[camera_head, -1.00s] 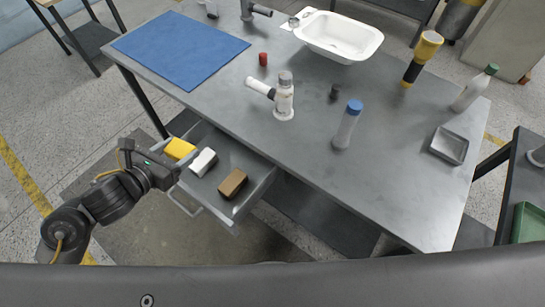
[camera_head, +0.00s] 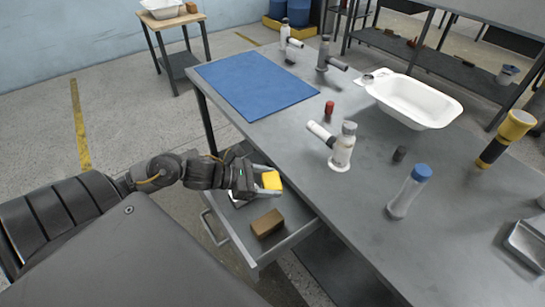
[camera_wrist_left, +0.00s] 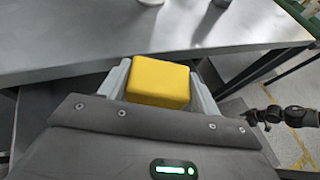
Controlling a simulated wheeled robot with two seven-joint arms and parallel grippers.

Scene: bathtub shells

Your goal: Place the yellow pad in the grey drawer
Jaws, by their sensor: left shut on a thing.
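The yellow pad (camera_head: 271,180) is a small rounded block. My left gripper (camera_head: 264,183) is shut on it, and in the left wrist view the pad (camera_wrist_left: 158,82) sits between the two pale fingers (camera_wrist_left: 160,88). The grey drawer (camera_head: 288,240) is pulled out from under the table's near left side. In the head view the gripper and pad appear over the drawer's far part, near the table edge. The drawer holds a brown block (camera_head: 267,223) and a white item (camera_head: 240,203), partly hidden by my gripper. A dark arm, apparently my right, shows small in the wrist view; its gripper (camera_wrist_left: 250,117) is unclear.
The grey table (camera_head: 350,200) stands beside the drawer. It carries a blue mat (camera_head: 256,82), a white basin (camera_head: 412,100), a white dispenser-like fixture (camera_head: 342,150), a blue-capped bottle (camera_head: 409,192) and a yellow-black flashlight (camera_head: 506,138). The floor left of the drawer is open.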

